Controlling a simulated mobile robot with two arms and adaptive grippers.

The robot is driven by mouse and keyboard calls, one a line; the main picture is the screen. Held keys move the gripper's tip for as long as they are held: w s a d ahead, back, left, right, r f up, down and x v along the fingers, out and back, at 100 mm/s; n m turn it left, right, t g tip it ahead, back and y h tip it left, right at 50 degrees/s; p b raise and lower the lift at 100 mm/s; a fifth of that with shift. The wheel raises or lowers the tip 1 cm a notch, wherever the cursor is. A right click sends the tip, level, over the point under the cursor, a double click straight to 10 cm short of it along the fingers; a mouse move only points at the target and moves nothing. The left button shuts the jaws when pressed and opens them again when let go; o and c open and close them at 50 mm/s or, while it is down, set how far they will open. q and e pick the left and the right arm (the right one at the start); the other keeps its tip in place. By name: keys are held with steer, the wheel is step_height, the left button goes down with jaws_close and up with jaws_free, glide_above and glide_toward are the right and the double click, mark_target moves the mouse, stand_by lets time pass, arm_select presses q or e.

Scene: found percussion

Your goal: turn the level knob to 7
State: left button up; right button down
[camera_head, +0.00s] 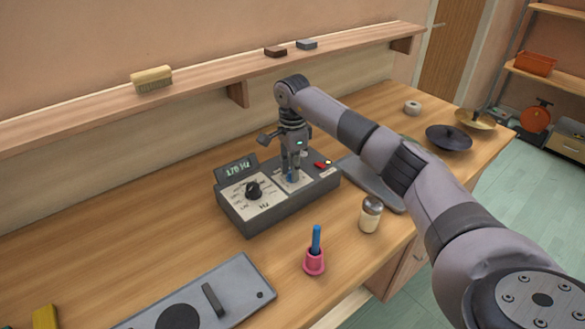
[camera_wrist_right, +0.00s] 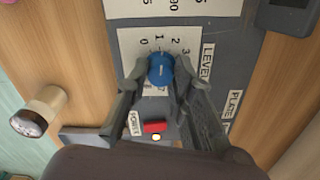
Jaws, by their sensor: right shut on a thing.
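The level knob (camera_wrist_right: 161,68) is blue and sits on a white dial card marked LEVEL (camera_wrist_right: 130,45) in the right wrist view. My right gripper (camera_wrist_right: 161,72) is shut on the knob, one finger on each side. I cannot tell which number the knob points at. In the head view my right gripper (camera_head: 291,172) reaches down onto the right part of the grey control box (camera_head: 272,217). My left gripper is not in view.
The box also has a black Hz knob (camera_head: 253,190), a display reading about 170 Hz (camera_head: 239,168) and a red power switch (camera_wrist_right: 155,127). A jar (camera_head: 370,215) and a pink holder (camera_head: 314,262) stand in front. A grey plate (camera_head: 235,280) lies front left.

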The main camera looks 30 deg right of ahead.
steer(key=m, duration=0.4)
steer(key=shift+r, duration=0.1)
steer(key=m, duration=0.5)
steer(key=shift+p, duration=0.4)
steer(key=m, duration=0.4)
steer(key=shift+w+m+p, duration=0.1)
steer(key=shift+m+p, duration=0.2)
steer(key=m, duration=0.4)
steer(key=shift+p, duration=0.35)
steer(key=m, duration=0.4)
steer(key=shift+p, duration=0.35)
steer(key=m+p, duration=0.1)
steer(key=m, duration=0.3)
steer(key=shift+m, duration=0.3)
steer(key=m+p, duration=0.1)
steer(key=m, duration=0.3)
steer(key=shift+m+p, duration=0.75)
steer(key=shift+m, duration=1.35)
